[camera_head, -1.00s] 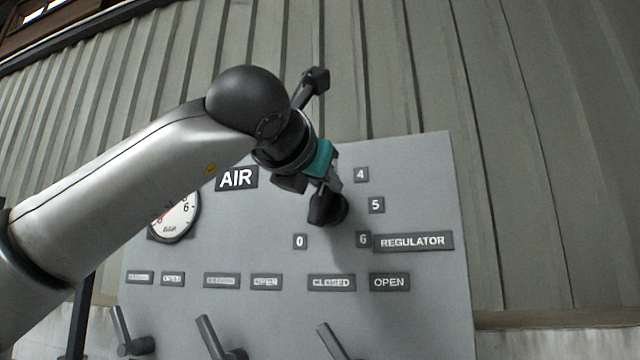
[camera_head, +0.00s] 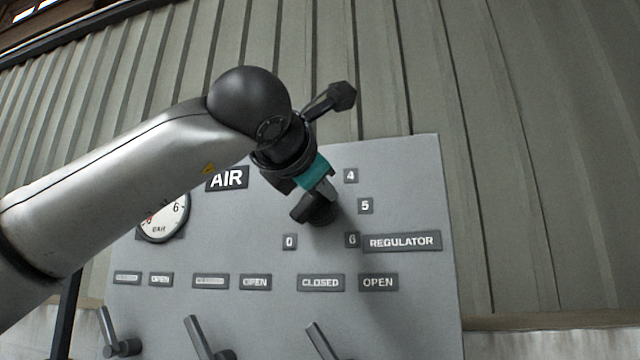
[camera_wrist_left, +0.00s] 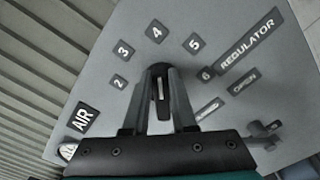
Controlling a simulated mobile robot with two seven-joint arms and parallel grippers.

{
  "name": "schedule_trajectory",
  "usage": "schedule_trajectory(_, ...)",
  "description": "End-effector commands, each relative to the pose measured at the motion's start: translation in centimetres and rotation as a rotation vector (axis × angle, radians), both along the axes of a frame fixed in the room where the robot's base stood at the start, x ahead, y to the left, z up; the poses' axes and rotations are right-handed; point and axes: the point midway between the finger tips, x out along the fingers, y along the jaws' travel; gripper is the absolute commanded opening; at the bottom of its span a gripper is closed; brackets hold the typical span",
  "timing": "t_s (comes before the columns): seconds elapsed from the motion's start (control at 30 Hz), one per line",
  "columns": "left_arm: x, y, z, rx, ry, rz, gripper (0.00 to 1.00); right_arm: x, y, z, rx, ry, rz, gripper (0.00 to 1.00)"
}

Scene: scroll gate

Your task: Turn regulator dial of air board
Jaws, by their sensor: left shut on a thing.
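The regulator dial (camera_head: 322,214) is a black knob on the grey air board (camera_head: 415,180). It is ringed by number plates, of which 0, 4, 5 and 6 show in the head view. My left gripper (camera_head: 317,194) is shut on the dial and partly hides it. In the left wrist view the dial (camera_wrist_left: 160,72) stands between the two fingers of the gripper (camera_wrist_left: 160,90). A white line on it runs up the picture, roughly towards the 4 plate (camera_wrist_left: 156,32). My right gripper is not in view.
The REGULATOR label (camera_head: 402,242) is right of the dial. A pressure gauge (camera_head: 165,218) is at the left, partly behind my arm. Several valve levers, one at the lower middle (camera_head: 322,342), stick out along the board's bottom. A corrugated wall (camera_head: 540,170) stands behind.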

Motion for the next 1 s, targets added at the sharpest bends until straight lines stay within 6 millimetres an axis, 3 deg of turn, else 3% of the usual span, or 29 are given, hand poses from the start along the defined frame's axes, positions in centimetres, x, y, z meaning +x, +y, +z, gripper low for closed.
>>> schedule_trajectory(0.23, -0.1, 0.0, 0.1, -0.002, -0.002, -0.001, 0.0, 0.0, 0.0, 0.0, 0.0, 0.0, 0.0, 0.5)
schedule_trajectory(0.27, -0.1, 0.0, 0.1, -0.002, -0.002, -0.001, 0.28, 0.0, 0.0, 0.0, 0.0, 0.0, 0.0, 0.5)
schedule_trajectory(0.5, 0.0, 0.0, 0.1, -0.001, -0.001, -0.001, 0.55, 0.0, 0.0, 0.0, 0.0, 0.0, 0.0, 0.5)
schedule_trajectory(0.8, -0.3, 0.1, 0.0, -0.003, -0.001, -0.001, 0.55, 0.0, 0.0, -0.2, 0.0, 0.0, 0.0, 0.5)
schedule_trajectory(1.0, -2.9, 0.9, -0.2, -0.002, -0.005, -0.001, 0.55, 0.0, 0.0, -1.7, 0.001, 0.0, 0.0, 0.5)
